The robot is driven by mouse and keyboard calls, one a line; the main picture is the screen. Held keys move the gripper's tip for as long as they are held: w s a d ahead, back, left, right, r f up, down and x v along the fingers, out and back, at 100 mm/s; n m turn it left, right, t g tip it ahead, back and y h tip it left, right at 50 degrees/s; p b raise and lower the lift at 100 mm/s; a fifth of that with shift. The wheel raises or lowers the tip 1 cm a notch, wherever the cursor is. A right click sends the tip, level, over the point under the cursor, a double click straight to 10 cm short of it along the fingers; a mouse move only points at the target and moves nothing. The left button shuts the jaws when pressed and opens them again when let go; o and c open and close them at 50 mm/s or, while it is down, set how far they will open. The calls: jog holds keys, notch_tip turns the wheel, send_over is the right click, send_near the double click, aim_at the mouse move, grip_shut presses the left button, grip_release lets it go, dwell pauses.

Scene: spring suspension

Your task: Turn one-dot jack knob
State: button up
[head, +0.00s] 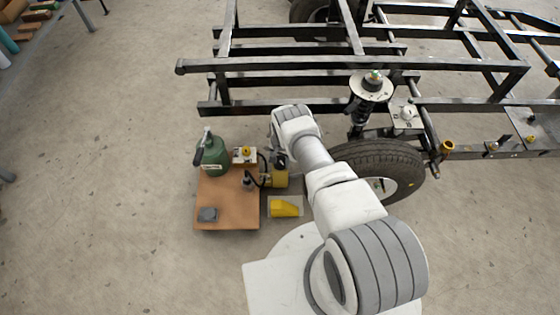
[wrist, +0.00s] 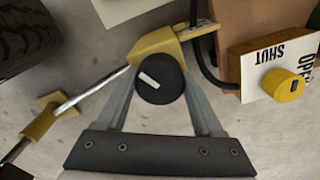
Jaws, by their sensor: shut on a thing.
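A round black knob (wrist: 172,90) with one short white mark on its face sits at the end of a yellow jack body (wrist: 158,44) in the wrist view. My gripper (wrist: 160,80) is shut on this knob, with one finger on each side of it. In the head view the yellow jack body (head: 280,179) stands at the right edge of a brown board, partly hidden by my arm. I cannot make out a dot on the knob; the mark looks like a bar.
A yellow knob (wrist: 284,86) on a white plate (wrist: 260,68) marked OPEN and SHUT is right of my gripper.

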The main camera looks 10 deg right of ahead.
aim_at(280, 160)
jog(key=m, duration=0.7)
dwell(0.5)
jog(key=o, duration=1.4)
jog(key=shift+r, duration=0.15)
notch_tip(280, 160, up, 17)
jog(key=p, duration=0.7)
jog(key=shift+r, duration=0.15)
